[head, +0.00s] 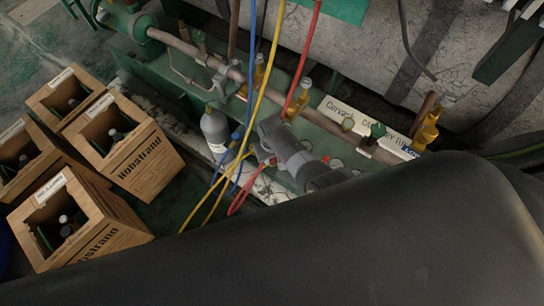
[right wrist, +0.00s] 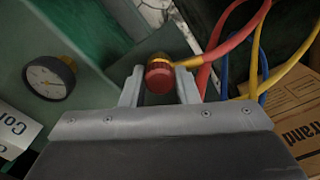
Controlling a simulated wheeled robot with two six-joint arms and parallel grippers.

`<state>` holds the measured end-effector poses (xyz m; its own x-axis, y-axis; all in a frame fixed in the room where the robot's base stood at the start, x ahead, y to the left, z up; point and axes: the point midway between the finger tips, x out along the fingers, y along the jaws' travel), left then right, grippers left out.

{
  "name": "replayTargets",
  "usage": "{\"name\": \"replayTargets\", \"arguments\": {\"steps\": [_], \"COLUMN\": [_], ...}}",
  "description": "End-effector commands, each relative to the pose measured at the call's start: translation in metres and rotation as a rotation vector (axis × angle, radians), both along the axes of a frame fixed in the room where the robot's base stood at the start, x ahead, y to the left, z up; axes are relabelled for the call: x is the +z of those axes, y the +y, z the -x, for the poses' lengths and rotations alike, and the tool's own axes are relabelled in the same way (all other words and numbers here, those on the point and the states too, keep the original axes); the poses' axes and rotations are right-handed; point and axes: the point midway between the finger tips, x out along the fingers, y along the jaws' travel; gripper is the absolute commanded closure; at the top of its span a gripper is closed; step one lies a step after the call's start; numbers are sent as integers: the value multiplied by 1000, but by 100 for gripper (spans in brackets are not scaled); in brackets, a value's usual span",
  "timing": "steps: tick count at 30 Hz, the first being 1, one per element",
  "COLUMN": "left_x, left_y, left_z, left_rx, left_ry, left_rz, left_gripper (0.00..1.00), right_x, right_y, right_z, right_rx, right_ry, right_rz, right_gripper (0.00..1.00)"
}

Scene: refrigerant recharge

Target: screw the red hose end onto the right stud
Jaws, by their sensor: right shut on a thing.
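In the right wrist view, my right gripper (right wrist: 160,88) is shut on the red hose end (right wrist: 160,77), a round red cap with a brass fitting behind it. The red hose (right wrist: 232,42) leads off from it to the upper right. In the head view, my right gripper (head: 263,154) is beside the grey bottle, over the front edge of the green bench. The red hose (head: 308,42) also shows there, coming down from the top. I cannot tell which brass fitting on the bench is the right stud, or whether the hose end touches one. My left gripper is not in view.
Brass valves (head: 428,129) stand along the green pipe bench. A grey bottle (head: 214,130) stands left of the gripper. Yellow (head: 270,60) and blue hoses hang close by. Wooden crates (head: 140,165) with bottles stand at the left. A gauge (right wrist: 50,78) shows in the wrist view.

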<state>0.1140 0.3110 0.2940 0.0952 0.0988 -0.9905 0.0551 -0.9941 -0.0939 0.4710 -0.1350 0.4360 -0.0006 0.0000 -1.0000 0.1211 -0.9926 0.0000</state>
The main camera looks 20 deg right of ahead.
Motion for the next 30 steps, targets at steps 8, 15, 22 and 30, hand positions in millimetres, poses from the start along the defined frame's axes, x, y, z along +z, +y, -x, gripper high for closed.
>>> {"name": "replayTargets", "arguments": {"steps": [8, 15, 22, 30], "left_x": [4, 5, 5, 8], "left_y": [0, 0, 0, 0], "left_z": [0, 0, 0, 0], "left_rx": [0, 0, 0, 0], "left_ry": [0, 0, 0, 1], "left_rz": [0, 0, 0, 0], "left_gripper": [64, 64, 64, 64], "right_x": [1, -1, -1, 0], "right_y": [0, 0, 0, 0], "right_z": [-1, 0, 0, 0], "right_rx": [-211, -315, -319, -543], "right_ry": [-2, -1, -1, 0], "right_rz": [0, 0, 0, 0], "right_gripper": [94, 94, 94, 94]}}
